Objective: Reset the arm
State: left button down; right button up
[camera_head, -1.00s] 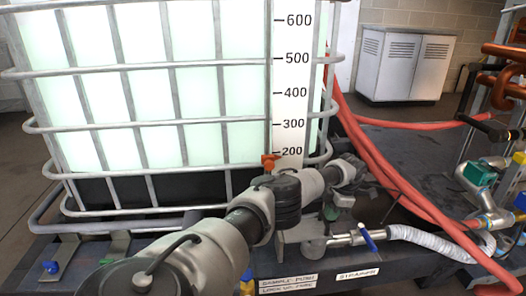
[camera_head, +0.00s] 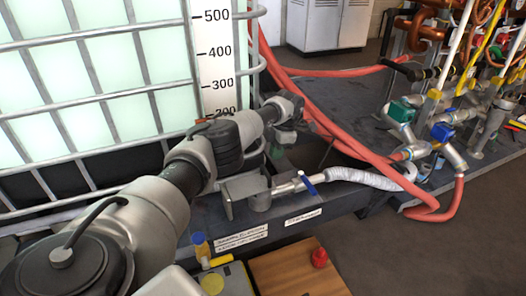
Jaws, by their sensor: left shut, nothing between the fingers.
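My left arm (camera_head: 150,195) comes in from the lower left and reaches past the front of the caged white tank (camera_head: 130,110). Its gripper (camera_head: 290,110) is at the far end, small and dark, close to the red hoses and above the pipe fitting at the tank's corner. The gripper is shut with nothing seen in it; its fingertips are hard to make out. I cannot tell whether it touches anything. My right gripper is not in view.
A pipe with a blue valve handle (camera_head: 307,185) and a silver corrugated hose (camera_head: 365,178) lie below the gripper. Red hoses (camera_head: 350,145) run right to valves and copper pipes (camera_head: 435,35). A wooden board (camera_head: 298,272) is at the bottom. Bare floor shows lower right.

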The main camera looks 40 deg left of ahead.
pick_arm(q)
jog(key=p+v, duration=0.1)
jog(key=v, duration=0.4)
jog(key=shift+r, duration=0.1)
